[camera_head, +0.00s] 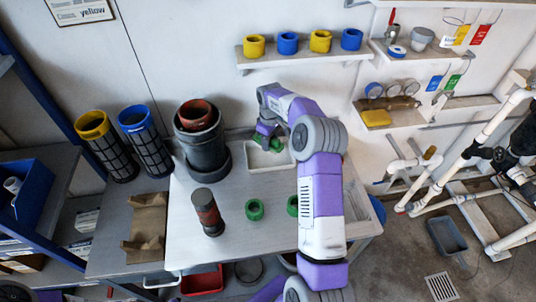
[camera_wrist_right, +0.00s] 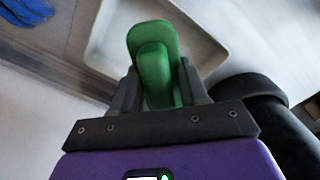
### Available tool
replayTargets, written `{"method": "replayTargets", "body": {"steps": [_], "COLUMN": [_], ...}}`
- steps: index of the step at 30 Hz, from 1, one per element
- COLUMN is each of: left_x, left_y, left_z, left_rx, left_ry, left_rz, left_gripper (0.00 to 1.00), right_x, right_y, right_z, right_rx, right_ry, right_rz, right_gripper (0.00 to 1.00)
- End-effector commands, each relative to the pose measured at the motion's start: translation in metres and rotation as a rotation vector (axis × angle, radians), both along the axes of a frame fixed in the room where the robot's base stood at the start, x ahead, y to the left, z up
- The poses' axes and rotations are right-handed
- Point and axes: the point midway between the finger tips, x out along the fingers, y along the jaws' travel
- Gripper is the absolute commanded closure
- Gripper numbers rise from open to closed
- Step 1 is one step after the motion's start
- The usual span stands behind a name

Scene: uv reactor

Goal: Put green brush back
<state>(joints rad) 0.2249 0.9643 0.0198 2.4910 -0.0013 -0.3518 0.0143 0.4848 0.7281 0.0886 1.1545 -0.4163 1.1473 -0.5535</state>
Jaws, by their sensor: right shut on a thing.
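My right gripper (camera_head: 267,133) is shut on the green brush (camera_wrist_right: 154,65), whose rounded end points away from the fingers in the right wrist view. The right gripper's fingers (camera_wrist_right: 157,88) press on the brush from both sides. In the head view only a little of the green brush (camera_head: 277,144) shows below the gripper. The gripper and brush are over the back part of a white tray (camera_head: 258,162) on the bench. The tray also shows behind the brush in the right wrist view (camera_wrist_right: 108,32). I cannot tell whether the brush touches it. My left gripper is not in view.
A grey pot (camera_head: 204,150) stands left of the tray. A dark red-banded cylinder (camera_head: 208,212) and a green ring (camera_head: 255,209) stand in front. A shelf (camera_head: 300,57) with yellow and blue rings is above. My right arm covers the bench's right part.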

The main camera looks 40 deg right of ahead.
Motion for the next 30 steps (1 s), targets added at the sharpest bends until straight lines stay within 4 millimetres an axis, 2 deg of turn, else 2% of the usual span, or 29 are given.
{"method": "replayTargets", "body": {"steps": [1, 7, 13, 26, 27, 30], "left_x": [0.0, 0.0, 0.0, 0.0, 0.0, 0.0], "left_y": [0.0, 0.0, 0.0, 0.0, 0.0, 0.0], "left_z": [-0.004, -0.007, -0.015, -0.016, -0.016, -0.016], "left_rx": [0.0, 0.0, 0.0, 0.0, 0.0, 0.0], "left_ry": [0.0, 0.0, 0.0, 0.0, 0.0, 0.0], "left_rz": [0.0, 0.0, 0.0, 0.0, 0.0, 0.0], "left_gripper": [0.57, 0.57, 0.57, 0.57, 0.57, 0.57], "right_x": [0.0, 0.0, 0.0, 0.001, 0.001, 0.001], "right_y": [0.0, 0.0, 0.0, 0.0, 0.0, 0.0], "right_z": [-0.01, -0.03, -0.063, -0.07, -0.069, -0.069], "right_rx": [0.002, 0.0, 0.0, -0.001, -0.001, -0.001], "right_ry": [0.002, 0.0, 0.0, -0.002, -0.002, -0.002], "right_rz": [0.0, 0.0, -0.002, -0.001, -0.001, -0.001], "right_gripper": [1.0, 1.0, 1.0, 1.0, 0.52, 0.36]}}
